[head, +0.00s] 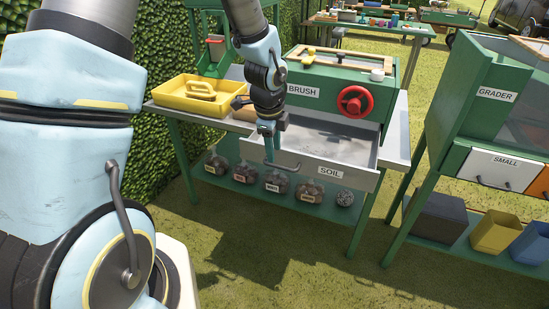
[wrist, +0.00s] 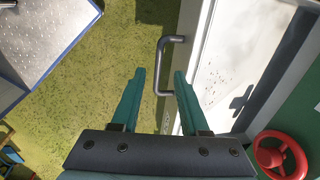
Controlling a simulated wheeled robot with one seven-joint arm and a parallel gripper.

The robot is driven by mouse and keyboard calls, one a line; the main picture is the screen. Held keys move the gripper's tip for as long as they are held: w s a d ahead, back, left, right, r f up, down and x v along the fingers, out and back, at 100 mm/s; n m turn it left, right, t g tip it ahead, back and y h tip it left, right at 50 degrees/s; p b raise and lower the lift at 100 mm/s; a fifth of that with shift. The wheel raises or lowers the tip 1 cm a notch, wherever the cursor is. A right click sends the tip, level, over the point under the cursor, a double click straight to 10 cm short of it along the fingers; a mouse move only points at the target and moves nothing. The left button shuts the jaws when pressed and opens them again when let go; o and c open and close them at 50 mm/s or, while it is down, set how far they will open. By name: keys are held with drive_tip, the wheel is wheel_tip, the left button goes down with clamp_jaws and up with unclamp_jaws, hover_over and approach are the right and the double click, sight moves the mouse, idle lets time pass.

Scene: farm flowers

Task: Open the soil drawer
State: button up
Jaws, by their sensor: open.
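The soil drawer (head: 330,150) is pulled out of the green brush station in the head view, and its pale inside with a few dark specks shows. Its grey front bears the label SOIL (head: 329,171). My gripper (head: 268,158) points down at the left part of the drawer front. In the wrist view my gripper (wrist: 157,76) is open, with its two teal fingers apart. The grey bar handle (wrist: 162,66) shows between and just beyond the fingertips; I cannot tell whether they touch. The drawer's inside (wrist: 222,75) lies to the right there.
A red handwheel (head: 355,101) is on the station's front. A yellow tray (head: 190,96) stands on the left of the worktop. Several jars (head: 273,181) stand on the lower shelf. The grader (head: 478,105) stands to the right. Grass in front of the drawer is clear.

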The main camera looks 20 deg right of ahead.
wheel_tip(320, 180, up, 6)
drive_tip(key=shift+s+a, duration=0.4)
drive_tip(key=shift+s, duration=0.05)
drive_tip(key=shift+a, duration=0.1)
drive_tip(key=s+a+r+n, duration=0.1)
drive_tip(key=a+r+n, duration=0.1)
drive_tip(key=a+n, duration=1)
drive_tip(key=s+a+r+n+y, duration=0.1)
drive_tip(key=s+a+r+n, duration=0.1)
drive_tip(key=a+n, duration=1.1)
drive_tip(key=shift+s+a+r, duration=0.15)
drive_tip(key=shift+a+r, duration=0.05)
drive_tip(key=shift+a, duration=1.05)
